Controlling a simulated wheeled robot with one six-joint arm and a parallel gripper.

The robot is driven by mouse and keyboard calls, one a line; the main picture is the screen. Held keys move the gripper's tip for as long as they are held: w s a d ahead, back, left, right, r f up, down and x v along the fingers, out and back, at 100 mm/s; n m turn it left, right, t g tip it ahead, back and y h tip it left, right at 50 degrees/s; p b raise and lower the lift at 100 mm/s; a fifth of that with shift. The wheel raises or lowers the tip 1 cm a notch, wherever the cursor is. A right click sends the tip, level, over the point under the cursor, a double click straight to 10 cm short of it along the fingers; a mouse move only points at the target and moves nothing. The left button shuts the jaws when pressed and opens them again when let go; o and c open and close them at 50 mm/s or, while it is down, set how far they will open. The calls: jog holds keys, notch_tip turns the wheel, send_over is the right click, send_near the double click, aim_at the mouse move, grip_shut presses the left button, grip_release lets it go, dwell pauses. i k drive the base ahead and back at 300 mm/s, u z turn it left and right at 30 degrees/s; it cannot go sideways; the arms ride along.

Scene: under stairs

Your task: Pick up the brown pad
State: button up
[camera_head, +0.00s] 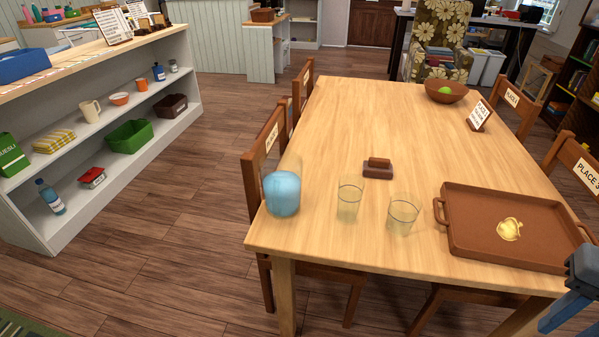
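A small brown pad (378,173) with a lighter brown grip on top lies flat on the wooden table (330,225), near its middle and behind the glasses. Nothing touches it. My gripper (566,312) shows only in part at the lower right edge, as blue and dark grey parts cut off by the frame. It is well to the right of the pad and nearer to me, apart from it. Whether its fingers are open or shut does not show.
A brown tray (470,243) with a yellowish item lies at right. A bowl (446,91) and a sign (479,116) stand farther back. Chairs surround the table.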

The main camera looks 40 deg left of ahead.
aim_at(376, 167)
jog(key=u, duration=0.8)
jog(key=i, duration=1)
